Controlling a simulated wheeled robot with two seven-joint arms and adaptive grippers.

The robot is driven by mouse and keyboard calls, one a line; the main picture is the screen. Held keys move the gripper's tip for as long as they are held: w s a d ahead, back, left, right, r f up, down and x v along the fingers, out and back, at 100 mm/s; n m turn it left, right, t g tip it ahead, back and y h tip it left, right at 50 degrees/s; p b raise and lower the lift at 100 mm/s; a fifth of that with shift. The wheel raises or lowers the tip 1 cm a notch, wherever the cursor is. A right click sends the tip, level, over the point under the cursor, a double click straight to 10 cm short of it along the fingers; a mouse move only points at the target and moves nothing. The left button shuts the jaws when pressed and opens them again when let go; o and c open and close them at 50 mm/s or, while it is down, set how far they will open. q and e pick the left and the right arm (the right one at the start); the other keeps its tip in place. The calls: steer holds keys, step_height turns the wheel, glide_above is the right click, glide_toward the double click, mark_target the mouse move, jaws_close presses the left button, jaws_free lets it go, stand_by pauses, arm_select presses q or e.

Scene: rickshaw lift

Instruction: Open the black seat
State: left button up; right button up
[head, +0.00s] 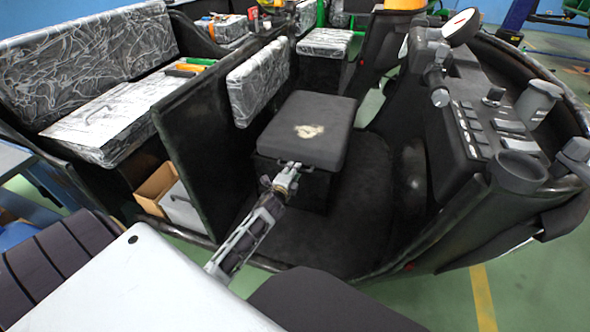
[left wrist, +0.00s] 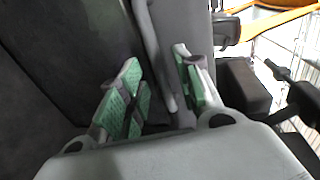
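The black seat (head: 309,131) is a dark square cushion with a pale worn patch on top. It lies flat on its dark base in the middle of the head view. My left gripper (head: 290,169) is at the seat's near edge, just below the cushion. In the left wrist view its two green-padded fingers (left wrist: 160,92) stand apart, with a dark grey edge running between and beyond them. I cannot tell whether the fingers touch the seat. My right gripper is not in view.
A dark partition (head: 205,150) stands left of the seat, with a patterned bench (head: 110,115) behind it. The control console (head: 485,130) is to the right. The dark floor (head: 325,235) in front of the seat is clear.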

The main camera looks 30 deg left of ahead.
arm_select(q)
steer(key=shift+b+x, duration=0.3)
steer(key=shift+x, duration=1.2)
steer(key=shift+c, duration=0.4)
jaws_close()
